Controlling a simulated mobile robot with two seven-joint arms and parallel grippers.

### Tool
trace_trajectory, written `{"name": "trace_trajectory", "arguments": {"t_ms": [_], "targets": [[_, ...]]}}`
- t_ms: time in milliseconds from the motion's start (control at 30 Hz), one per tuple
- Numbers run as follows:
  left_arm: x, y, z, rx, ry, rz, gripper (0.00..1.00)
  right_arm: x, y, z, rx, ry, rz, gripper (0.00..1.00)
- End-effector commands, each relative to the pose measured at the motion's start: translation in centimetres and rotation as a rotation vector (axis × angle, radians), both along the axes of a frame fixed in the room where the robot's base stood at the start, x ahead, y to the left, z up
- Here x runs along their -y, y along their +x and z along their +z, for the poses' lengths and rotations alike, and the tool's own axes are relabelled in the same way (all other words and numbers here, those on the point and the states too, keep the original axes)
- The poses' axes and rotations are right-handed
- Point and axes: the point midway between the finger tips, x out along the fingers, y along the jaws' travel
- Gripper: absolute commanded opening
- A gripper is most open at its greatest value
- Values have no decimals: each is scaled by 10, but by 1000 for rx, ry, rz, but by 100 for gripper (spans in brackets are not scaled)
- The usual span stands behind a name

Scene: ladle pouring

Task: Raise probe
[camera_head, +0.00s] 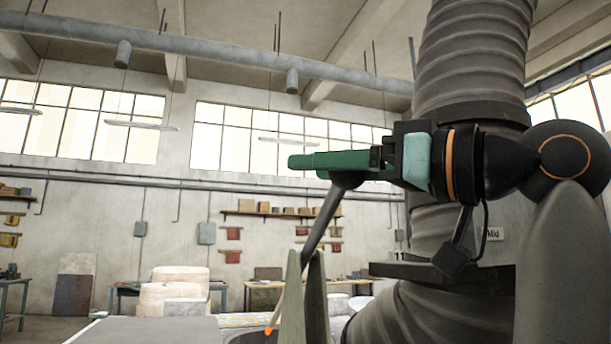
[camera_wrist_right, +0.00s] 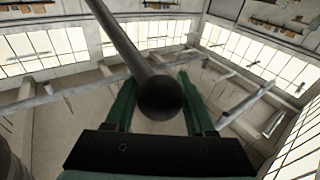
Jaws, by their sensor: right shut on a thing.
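The probe (camera_head: 321,219) is a grey rod with a dark rounded knob at its top and an orange tip at its lower end. It hangs tilted, top to the right, in the head view. My right gripper (camera_head: 300,162) reaches in from the right with green fingers, shut on the probe near its knob. In the right wrist view, the knob (camera_wrist_right: 160,97) sits between the two green fingers (camera_wrist_right: 157,85), and the rod (camera_wrist_right: 118,38) runs away to the upper left. The orange tip (camera_head: 269,330) is low, beside a pointed grey-green upright. My left gripper is not in view.
Two pointed grey-green uprights (camera_head: 292,298) stand close to the lower rod. A large ribbed column (camera_head: 472,60) with a "Mid" label rises behind my right arm. A flat grey surface (camera_head: 150,331) lies at lower left. Space left of the gripper looks open.

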Motion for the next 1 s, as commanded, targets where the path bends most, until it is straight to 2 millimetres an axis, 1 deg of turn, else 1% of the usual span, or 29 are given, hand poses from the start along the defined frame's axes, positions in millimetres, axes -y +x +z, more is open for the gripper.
{"name": "trace_trajectory", "arguments": {"t_ms": [33, 200, 300, 400, 600, 900, 933, 1000], "targets": [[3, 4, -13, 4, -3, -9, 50, -3, -2, -18, 17, -2, 7, 0], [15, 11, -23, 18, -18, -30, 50, -2, -10, -37, 108, 13, 8, 0], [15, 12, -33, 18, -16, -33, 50, -1, -14, -49, 162, 23, 8, 0], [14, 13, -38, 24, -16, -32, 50, -1, -16, -58, 213, 32, 6, 0], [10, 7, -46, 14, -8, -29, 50, -1, -19, -64, 266, 40, 8, 0], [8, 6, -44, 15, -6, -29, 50, -3, -20, -65, 267, 36, 12, 0], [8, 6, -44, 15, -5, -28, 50, -3, -20, -66, 268, 36, 12, 56], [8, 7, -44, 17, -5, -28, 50, -3, -19, -66, 267, 36, 11, 63]]}}
